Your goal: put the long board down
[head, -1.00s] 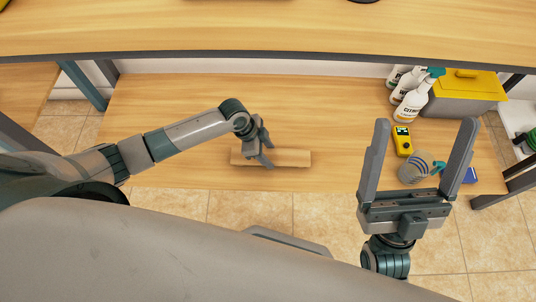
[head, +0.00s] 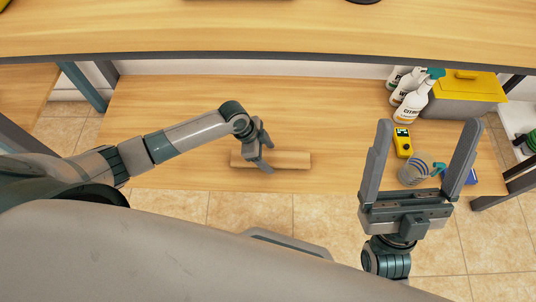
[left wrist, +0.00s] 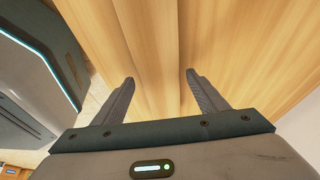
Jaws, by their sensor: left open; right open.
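The long board (head: 292,160) is a plain light-wood plank. It lies flat on the lower wooden table, near its front edge. My left gripper (head: 266,154) is at the board's middle, with its fingers reaching down around it. In the left wrist view the fingers of my left gripper (left wrist: 163,88) are spread apart, with the board (left wrist: 150,60) running between them. Exact contact between fingers and board cannot be made out. My right gripper (head: 424,158) is open and empty, pointing up at the right, in front of the table.
The lower table (head: 165,120) is clear to the left of the board. At its right stand spray bottles (head: 413,102), a yellow device (head: 403,142), a striped cup (head: 412,172) and a grey bin with a yellow lid (head: 468,88). An upper tabletop (head: 250,30) spans the back.

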